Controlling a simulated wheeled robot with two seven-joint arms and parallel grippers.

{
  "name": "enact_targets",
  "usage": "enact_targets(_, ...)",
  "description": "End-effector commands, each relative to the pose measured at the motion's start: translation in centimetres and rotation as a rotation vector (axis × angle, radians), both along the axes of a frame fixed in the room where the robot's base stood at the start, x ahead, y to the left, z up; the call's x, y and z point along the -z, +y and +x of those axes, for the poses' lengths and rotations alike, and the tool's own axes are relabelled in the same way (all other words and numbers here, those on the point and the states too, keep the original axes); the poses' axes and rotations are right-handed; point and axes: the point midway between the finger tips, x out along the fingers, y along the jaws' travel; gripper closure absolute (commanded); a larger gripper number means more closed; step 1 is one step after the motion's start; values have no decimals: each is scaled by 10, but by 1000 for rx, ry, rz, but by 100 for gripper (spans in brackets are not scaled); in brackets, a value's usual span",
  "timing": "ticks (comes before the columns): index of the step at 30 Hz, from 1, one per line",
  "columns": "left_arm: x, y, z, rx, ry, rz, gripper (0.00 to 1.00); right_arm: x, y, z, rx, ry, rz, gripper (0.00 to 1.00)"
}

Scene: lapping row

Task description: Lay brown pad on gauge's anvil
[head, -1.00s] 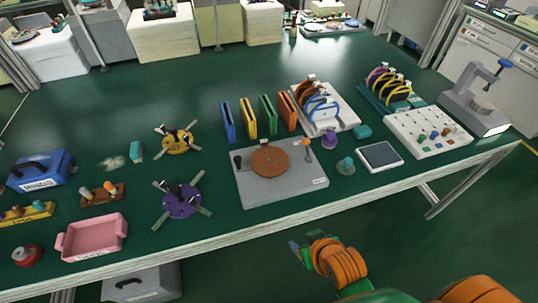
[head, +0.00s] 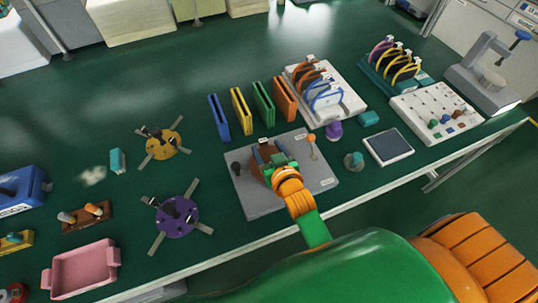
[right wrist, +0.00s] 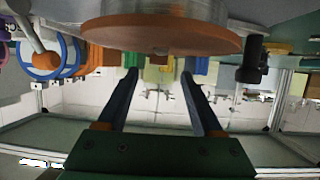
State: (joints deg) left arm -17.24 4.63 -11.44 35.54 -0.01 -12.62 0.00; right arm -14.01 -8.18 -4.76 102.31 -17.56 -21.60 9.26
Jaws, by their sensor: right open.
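The brown pad (head: 264,151) is a round flat disc on the grey lapping machine (head: 262,206). In the right wrist view the brown pad (right wrist: 160,38) lies against a metal platen, across the top of the picture. My right gripper (head: 276,164) is over the pad in the head view and hides part of it. In the wrist view the right gripper (right wrist: 160,75) is open, its fingers apart and nothing between them. The gauge (head: 486,70) stands at the far right with a blue handle and a round, pale anvil (head: 492,83). My left gripper is not in view.
An orange-knobbed lever (head: 311,140) and a black knob (head: 237,168) stand on the machine. Coloured upright plates (head: 263,103) and a white rack (head: 350,104) are behind it. A dark-topped tray (head: 388,147) and a white peg board (head: 437,112) lie between machine and gauge.

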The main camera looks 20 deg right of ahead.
Motion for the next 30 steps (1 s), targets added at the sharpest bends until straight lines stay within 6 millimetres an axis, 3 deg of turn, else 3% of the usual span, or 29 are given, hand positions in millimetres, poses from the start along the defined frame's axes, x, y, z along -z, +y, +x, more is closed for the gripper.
enact_targets(5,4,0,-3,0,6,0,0,14,-3,29,0,-2,-1,32)
enact_targets(12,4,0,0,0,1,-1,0,16,-3,33,0,0,0,32)
enact_targets(13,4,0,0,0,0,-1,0,16,-3,33,0,0,0,35)
enact_targets(20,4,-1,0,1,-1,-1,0,16,-3,33,0,0,-1,97)
enact_targets(30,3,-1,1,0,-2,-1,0,14,-3,33,0,0,-1,100)
